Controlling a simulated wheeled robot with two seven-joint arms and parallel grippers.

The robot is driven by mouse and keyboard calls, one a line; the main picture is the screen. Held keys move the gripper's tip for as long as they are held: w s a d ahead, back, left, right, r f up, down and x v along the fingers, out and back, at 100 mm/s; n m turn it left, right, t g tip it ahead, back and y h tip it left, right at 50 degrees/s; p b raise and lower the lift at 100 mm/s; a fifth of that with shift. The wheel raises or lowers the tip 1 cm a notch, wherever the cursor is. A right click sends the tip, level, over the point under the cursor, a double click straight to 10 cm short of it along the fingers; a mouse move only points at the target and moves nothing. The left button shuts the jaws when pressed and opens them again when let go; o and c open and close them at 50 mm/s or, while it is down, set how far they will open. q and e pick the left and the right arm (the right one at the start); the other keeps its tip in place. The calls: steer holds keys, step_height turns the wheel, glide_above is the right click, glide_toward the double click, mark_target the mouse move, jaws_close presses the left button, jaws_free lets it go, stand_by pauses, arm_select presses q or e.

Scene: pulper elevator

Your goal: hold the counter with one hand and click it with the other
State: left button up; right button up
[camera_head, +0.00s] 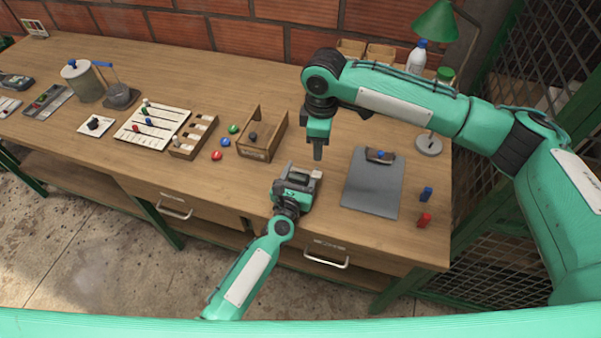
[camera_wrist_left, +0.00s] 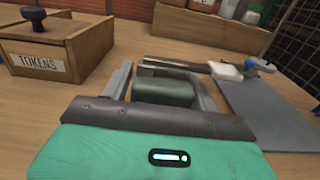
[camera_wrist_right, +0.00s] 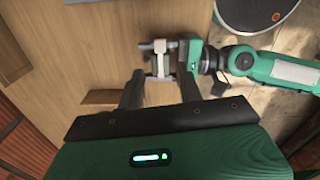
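The counter, a small dark grey-green block (camera_wrist_left: 165,88), is at the front edge of the workbench, between the fingers of my left gripper. Both fingers of my left gripper (camera_head: 307,177) lie along its sides with little or no gap, so it looks shut on the counter. In the head view the hand largely hides the counter. My right gripper (camera_head: 318,155) points down, above and slightly behind the counter and apart from it. In the right wrist view its fingers (camera_wrist_right: 160,92) are apart with nothing between them, and the left gripper's fingers show beyond.
A wooden tokens box (camera_head: 255,149) stands left of the counter. A grey clipboard-like board (camera_head: 373,190) lies to its right, with blue (camera_head: 425,193) and red (camera_head: 423,220) small pieces beyond. A lamp base (camera_head: 428,145) stands behind. Coloured discs lie left of the box.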

arm_select(q)
steer(key=c, duration=0.7)
arm_select(e)
jaws_close()
stand_by(1.1)
